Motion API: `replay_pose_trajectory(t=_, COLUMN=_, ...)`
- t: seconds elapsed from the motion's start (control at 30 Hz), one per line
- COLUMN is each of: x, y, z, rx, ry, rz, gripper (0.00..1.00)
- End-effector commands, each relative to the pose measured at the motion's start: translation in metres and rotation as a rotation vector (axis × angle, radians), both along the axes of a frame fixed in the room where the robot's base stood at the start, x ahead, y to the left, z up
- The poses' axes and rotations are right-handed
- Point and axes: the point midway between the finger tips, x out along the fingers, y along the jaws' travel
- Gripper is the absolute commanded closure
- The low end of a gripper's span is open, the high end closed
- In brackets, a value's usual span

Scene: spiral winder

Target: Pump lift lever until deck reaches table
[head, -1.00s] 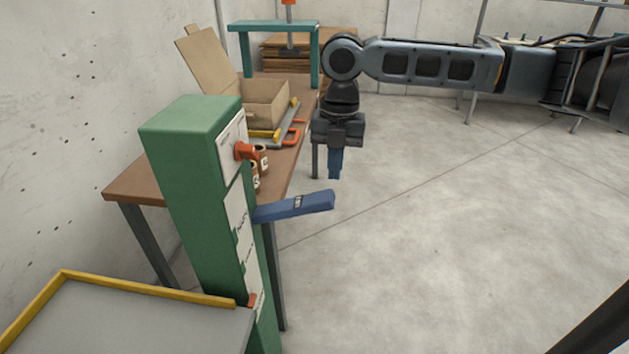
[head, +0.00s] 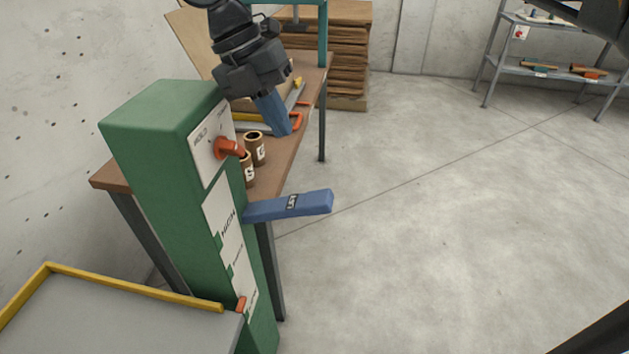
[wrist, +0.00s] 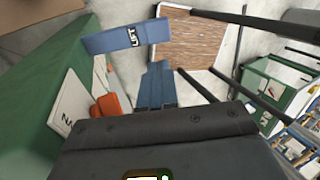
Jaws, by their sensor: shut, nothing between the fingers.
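The blue lift lever (head: 290,206), marked LIFT, sticks out to the right from the green column (head: 165,165), nearly level. The deck (head: 120,322), grey with a yellow rim, is at lower left; an orange pointer (head: 241,304) at its corner sits low on the column's scale. The wooden table (head: 115,176) stands behind the column, its top higher than the deck. My gripper (head: 284,128) is shut and empty, pointing down, above and behind the lever, apart from it. The wrist view shows the shut fingers (wrist: 157,77) just below the lever (wrist: 130,38) in the picture.
An orange-red knob (head: 228,147) juts from the column's face near my gripper; the wrist view shows it left of the fingers. Two brown cups (head: 255,148) and a yellow-orange clamp stand on the table. The floor (head: 430,210) right of the lever is clear.

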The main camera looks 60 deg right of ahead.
Motion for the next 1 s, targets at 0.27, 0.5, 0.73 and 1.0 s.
replay_pose_trajectory(t=0.27, x=-0.002, y=-0.001, z=-0.004, rx=0.002, ry=0.0, rz=0.001, gripper=1.0)
replay_pose_trajectory(t=0.5, x=-0.014, y=-0.005, z=-0.036, rx=0.001, ry=0.001, rz=0.001, gripper=1.0)
replay_pose_trajectory(t=0.73, x=-0.03, y=-0.011, z=-0.078, rx=0.001, ry=0.002, rz=0.001, gripper=1.0)
replay_pose_trajectory(t=1.0, x=-0.045, y=-0.017, z=-0.117, rx=0.0, ry=0.0, rz=0.001, gripper=1.0)
